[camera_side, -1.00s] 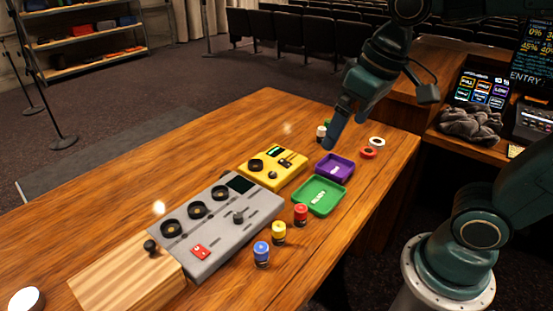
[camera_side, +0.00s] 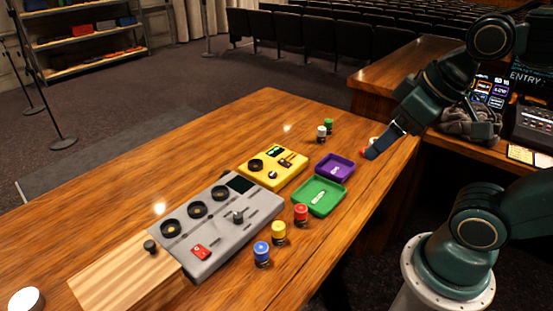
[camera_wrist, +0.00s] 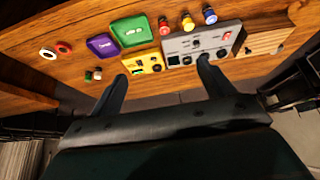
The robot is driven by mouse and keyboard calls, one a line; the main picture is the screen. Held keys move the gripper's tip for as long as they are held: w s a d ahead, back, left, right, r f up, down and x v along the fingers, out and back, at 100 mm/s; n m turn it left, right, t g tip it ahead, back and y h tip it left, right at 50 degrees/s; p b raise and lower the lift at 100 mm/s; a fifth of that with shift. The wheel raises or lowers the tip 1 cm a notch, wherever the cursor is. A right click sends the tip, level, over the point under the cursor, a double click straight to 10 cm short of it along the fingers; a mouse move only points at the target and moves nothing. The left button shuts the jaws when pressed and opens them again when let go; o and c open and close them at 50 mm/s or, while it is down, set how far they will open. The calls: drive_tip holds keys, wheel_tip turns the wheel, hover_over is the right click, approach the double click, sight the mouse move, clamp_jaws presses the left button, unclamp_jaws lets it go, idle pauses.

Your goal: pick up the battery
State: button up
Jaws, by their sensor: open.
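I cannot single out a battery for certain. Small upright cylinders stand on the desk: a green one (camera_side: 328,125) and a white one (camera_side: 321,133) behind the yellow box, and a red one (camera_side: 301,214), a yellow one (camera_side: 279,232) and a blue one (camera_side: 261,253) in front of the grey mixer. My gripper (camera_side: 372,153) is over the desk's right part, by the tape rolls, apart from all these cylinders. In the wrist view my gripper (camera_wrist: 163,70) has its two fingers spread, with nothing held between them.
A purple tray (camera_side: 321,172) and a green tray (camera_side: 303,203), each with a small pale mark or item, lie right of the yellow box (camera_side: 256,178) and grey mixer (camera_side: 178,257). Red (camera_wrist: 64,47) and white (camera_wrist: 48,53) rolls lie near the desk's edge.

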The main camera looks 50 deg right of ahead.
drive_tip(key=c, duration=0.5)
drive_tip(key=shift+w, duration=0.1)
drive_tip(key=m+g+y, duration=0.1)
drive_tip(key=m+g, duration=0.4)
drive_tip(key=m, duration=1.5)
hover_over(278, 225)
drive_tip(key=d, duration=0.1)
wheel_tip(278, 225, down, 14)
drive_tip(key=shift+d, duration=0.15)
drive_tip(key=shift+f, duration=0.15)
drive_tip(key=shift+a+f, duration=0.15)
drive_tip(key=shift+f, duration=1.25)
drive_tip(key=shift+a+f, duration=0.2)
drive_tip(key=shift+f, duration=1.15)
drive_tip(key=shift+a+f, duration=0.15)
drive_tip(key=shift+f, duration=1.25)
